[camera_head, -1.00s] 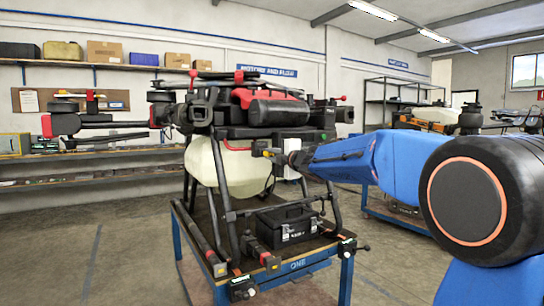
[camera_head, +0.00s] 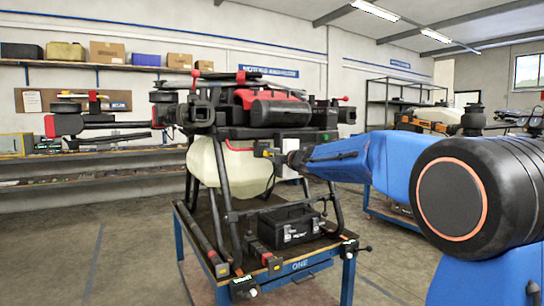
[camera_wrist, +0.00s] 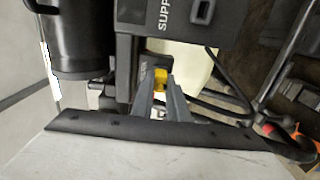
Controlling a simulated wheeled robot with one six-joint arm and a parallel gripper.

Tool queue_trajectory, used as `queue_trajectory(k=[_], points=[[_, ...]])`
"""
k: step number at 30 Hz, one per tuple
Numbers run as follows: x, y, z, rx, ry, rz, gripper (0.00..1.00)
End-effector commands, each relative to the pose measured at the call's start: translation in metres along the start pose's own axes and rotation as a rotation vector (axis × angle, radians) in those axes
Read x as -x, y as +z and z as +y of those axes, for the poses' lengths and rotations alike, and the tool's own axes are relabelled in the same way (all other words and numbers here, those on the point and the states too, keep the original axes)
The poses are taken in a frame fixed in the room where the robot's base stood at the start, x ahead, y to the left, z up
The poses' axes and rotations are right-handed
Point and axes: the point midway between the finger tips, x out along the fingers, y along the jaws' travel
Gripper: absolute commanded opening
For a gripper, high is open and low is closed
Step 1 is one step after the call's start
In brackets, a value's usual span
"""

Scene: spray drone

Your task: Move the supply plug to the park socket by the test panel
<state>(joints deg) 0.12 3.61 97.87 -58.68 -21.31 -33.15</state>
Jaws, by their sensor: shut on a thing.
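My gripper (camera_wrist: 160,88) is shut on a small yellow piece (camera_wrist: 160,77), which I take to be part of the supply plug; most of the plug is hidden. The fingertips are against or just in front of a dark box (camera_wrist: 175,40) with white lettering starting "SUPP". A dark socket-like opening (camera_wrist: 203,10) is beside that lettering. In the head view my gripper (camera_head: 280,155) reaches the drone (camera_head: 258,110) at its front side, beside a small white box (camera_head: 296,143). I cannot make out the park socket or test panel for certain.
The drone stands on a blue-legged table (camera_head: 292,266) with a black toolbox (camera_head: 288,225) between its landing legs. A pale tank (camera_head: 208,165) hangs under the drone. A black cable (camera_wrist: 222,105) loops close to my fingers. The floor left of the table is clear.

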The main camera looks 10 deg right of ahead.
Motion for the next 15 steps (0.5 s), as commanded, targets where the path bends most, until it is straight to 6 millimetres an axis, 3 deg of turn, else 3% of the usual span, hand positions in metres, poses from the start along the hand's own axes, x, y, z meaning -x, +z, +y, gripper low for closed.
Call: queue_trajectory(k=[6, 7, 9, 15], points=[[-0.0044, -0.0003, 0.0003, 0.000, 0.000, 0.000, 0.00], [-0.0040, -0.0003, 0.0004, 0.000, 0.001, 0.000, 0.21], [-0.0039, -0.0002, 0.0003, 0.000, 0.000, 0.000, 0.35], [-0.0039, -0.0002, 0.0002, 0.000, 0.000, 0.000, 0.35]])
